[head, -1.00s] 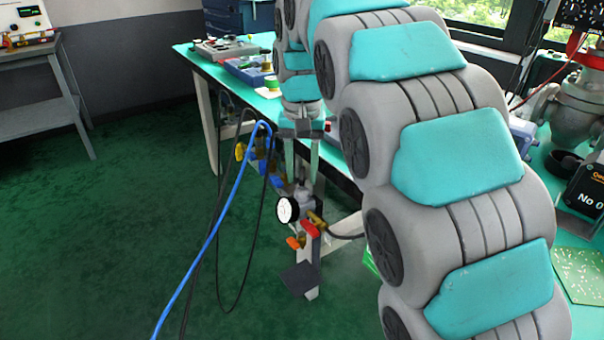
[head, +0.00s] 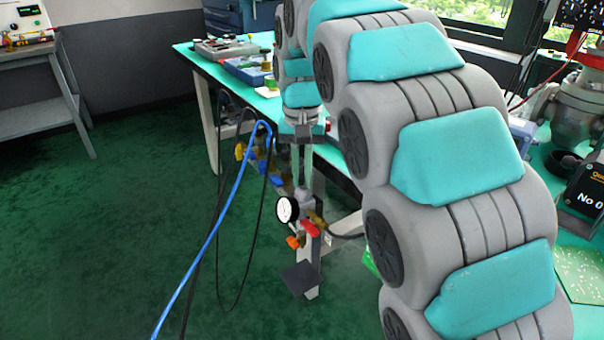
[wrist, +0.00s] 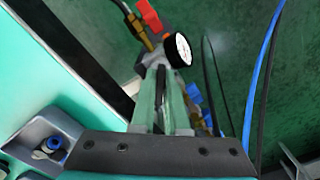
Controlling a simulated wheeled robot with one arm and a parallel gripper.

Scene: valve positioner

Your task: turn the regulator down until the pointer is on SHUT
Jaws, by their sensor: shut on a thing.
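The regulator (head: 303,202) is a small grey unit on the stand below the bench edge, with a round white gauge (head: 287,209) on its left. In the wrist view the gauge (wrist: 178,51) shows just beyond the fingers. My gripper (head: 302,186) points straight down from above, shut on the regulator's top knob. In the wrist view its pale green fingers (wrist: 160,75) close in on the regulator body. The knob is mostly hidden between the fingertips. The gauge needle is too small to read, and no pointer or SHUT mark can be made out.
A red valve handle (head: 309,229) and an orange one (head: 295,242) sit just below the regulator. Blue and black hoses (head: 222,214) hang to its left. The green bench (head: 262,105) lies behind. The floor to the left is clear.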

